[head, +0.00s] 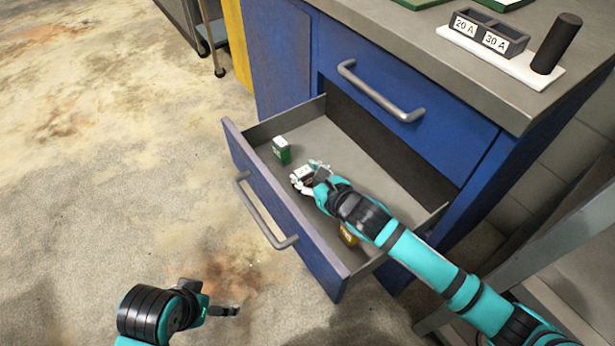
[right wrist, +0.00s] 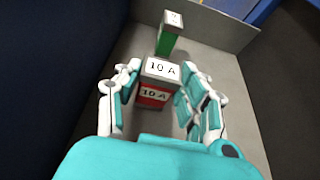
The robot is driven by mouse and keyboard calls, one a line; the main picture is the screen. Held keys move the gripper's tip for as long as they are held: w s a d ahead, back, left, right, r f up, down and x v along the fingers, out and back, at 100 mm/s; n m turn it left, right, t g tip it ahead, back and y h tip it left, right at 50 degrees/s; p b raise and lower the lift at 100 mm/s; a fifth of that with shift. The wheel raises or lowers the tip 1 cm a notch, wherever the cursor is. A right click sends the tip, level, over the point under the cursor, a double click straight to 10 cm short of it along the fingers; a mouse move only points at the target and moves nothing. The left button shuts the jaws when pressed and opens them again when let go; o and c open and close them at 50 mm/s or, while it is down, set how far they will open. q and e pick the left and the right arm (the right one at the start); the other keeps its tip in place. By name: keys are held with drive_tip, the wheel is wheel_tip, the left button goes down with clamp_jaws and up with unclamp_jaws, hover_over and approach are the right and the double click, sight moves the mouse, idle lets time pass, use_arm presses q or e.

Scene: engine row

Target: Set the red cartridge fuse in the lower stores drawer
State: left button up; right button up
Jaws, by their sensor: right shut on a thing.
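The lower stores drawer (head: 315,248) is pulled open, with a blue front and a grey inside. My right gripper (head: 309,174) is inside the drawer, over its floor near the front panel. In the right wrist view its fingers stand on both sides of the red cartridge fuse (right wrist: 155,95), a red block with white "10 A" labels on top and side. The gripper is shut on it. I cannot tell if the fuse touches the drawer floor. My left gripper (head: 224,310) is low over the floor outside the drawer, away from the fuse; its jaw opening is unclear.
A green block with a white label (head: 281,151) stands in the drawer just beyond the fuse. A yellow item (head: 348,235) is partly hidden under my right arm. The upper drawer (head: 400,95) is shut. A holder marked 20 A and 30 A (head: 489,35) is on the counter.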

sight(307, 175)
drive_tip(key=o, duration=1.2)
drive_tip(key=shift+o, duration=0.2)
drive_tip(key=shift+r, duration=0.15)
drive_tip(key=p+v, duration=0.1)
drive_tip(key=v, duration=0.3)
drive_tip(key=shift+s+d, duration=0.1)
drive_tip(key=shift+s, duration=0.05)
use_arm(q)
drive_tip(key=p+x, duration=0.2)
drive_tip(key=x, duration=0.4)
drive_tip(key=shift+f, duration=0.4)
use_arm(e)
drive_tip(key=v, duration=0.7)
drive_tip(key=shift+s+d, duration=0.2)
drive_tip(key=shift+s, duration=0.1)
use_arm(q)
drive_tip(key=shift+s+d, duration=0.15)
drive_tip(key=shift+s, duration=0.05)
use_arm(e)
drive_tip(key=shift+r, duration=0.1)
